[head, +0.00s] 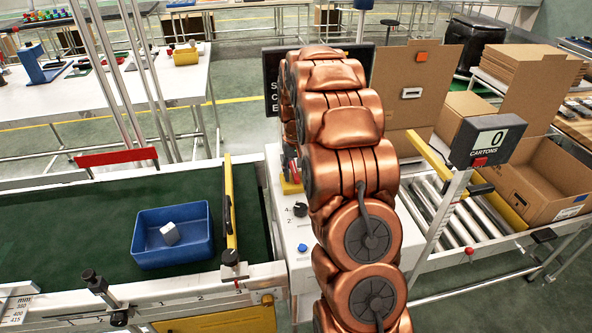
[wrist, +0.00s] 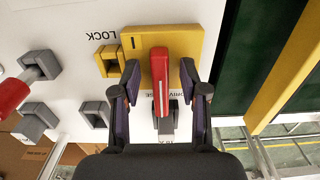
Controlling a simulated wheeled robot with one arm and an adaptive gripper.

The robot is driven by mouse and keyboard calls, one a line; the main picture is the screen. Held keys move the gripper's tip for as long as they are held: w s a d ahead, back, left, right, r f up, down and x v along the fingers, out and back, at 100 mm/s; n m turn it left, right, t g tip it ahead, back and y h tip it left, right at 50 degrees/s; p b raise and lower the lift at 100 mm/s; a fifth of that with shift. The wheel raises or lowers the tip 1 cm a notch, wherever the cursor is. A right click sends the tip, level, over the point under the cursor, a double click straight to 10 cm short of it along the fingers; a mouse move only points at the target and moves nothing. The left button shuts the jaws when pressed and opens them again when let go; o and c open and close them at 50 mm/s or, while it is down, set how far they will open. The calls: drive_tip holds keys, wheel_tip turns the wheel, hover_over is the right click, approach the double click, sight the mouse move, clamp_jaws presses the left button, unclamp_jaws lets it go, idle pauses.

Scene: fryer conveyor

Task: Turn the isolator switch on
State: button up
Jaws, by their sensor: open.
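The isolator switch is a red handle (wrist: 160,75) on a yellow plate (wrist: 190,42) with an "I" mark near its top edge. In the wrist view the handle runs up and down the picture, its lower end by a grey bracket (wrist: 168,112). My gripper (wrist: 159,80) is open, with one dark finger on each side of the handle. Small gaps seem to show between fingers and handle; contact cannot be told. In the head view my copper arm hides most of the switch; a bit of its yellow plate (head: 291,186) shows beside the arm.
A yellow lock tab (wrist: 108,62) and a second red lever (wrist: 14,92) with grey brackets lie left of the switch. The white panel also carries a black knob (head: 300,209) and a blue button (head: 302,248). A blue tray (head: 172,258) sits on the green belt (head: 60,230).

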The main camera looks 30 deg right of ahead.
clamp_jaws()
idle(0.4)
drive_tip(key=shift+f+m+b, duration=0.1)
drive_tip(key=shift+m+b, duration=0.2)
drive_tip(key=shift+b, duration=0.05)
drive_tip(key=m+b, duration=0.2)
drive_tip(key=shift+w+m, duration=0.1)
drive_tip(key=shift+m, duration=0.3)
drive_tip(key=m+b, duration=0.3)
drive_tip(key=m, duration=0.2)
drive_tip(key=m+b, duration=0.1)
drive_tip(key=m, duration=0.3)
drive_tip(key=shift+m, duration=0.4)
drive_tip(key=m, duration=0.4)
drive_tip(key=shift+m+b, duration=0.3)
drive_tip(key=shift+b, duration=0.05)
